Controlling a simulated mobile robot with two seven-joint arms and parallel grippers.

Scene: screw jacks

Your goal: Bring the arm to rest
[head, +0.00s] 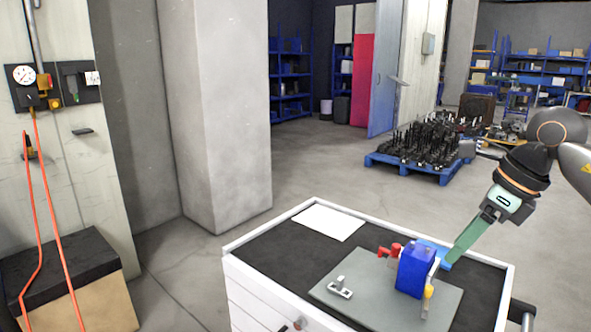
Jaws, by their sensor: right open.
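My right arm comes in from the right, and its gripper (453,257) points down and left over the workbench. Its long green fingers end close to a blue block-shaped part (414,271) on a grey plate (365,302). The gripper is open, and nothing shows held in it. I cannot tell whether the fingertips touch the blue thing behind the block. Red-tipped pieces (390,250) and a yellow piece (428,291) sit beside the block. My left gripper is not in view.
The white-edged workbench (250,266) has a dark top with a white sheet (328,222) and a small metal bracket (340,288) on the plate. A blue pallet (412,168) of black parts stands behind. A concrete pillar (215,120) stands left. Floor between is clear.

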